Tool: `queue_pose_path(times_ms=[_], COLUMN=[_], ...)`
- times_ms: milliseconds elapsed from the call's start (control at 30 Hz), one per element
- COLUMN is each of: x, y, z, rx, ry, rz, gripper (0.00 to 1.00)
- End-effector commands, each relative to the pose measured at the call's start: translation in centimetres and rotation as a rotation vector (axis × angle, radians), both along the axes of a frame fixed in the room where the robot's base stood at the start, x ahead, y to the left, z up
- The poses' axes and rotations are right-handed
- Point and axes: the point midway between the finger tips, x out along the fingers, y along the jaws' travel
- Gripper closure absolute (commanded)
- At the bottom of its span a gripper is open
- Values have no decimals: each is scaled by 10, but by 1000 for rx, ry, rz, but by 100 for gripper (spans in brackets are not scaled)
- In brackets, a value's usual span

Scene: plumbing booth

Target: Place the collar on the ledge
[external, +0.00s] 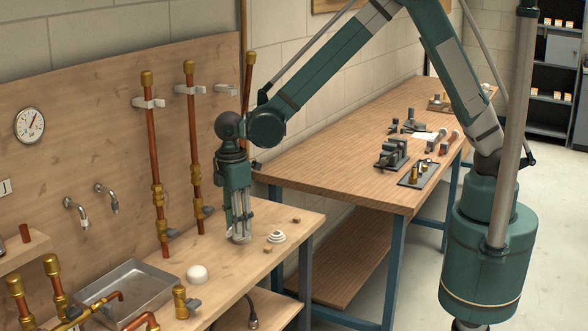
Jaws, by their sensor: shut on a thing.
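My gripper (239,232) points straight down, low over the near wooden workbench. Its fingers are shut on a small pale thing at the tips. It is too small here to tell whether this is the collar or whether it touches the bench. The wooden ledge (22,254) sticks out from the back panel at the far left, cut by the picture edge. A short reddish-brown piece stands on it. My gripper is well to the right of the ledge.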

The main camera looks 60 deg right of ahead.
Motion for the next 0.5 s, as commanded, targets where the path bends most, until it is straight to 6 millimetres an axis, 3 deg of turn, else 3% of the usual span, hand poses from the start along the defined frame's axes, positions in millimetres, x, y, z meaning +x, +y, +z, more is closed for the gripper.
queue_pose_path(times_ms=[267,500], x=[0,1], y=[0,0], z=[-7,-36], rx=[0,0], ry=[0,0], rz=[-1,-1], gripper=[80,80])
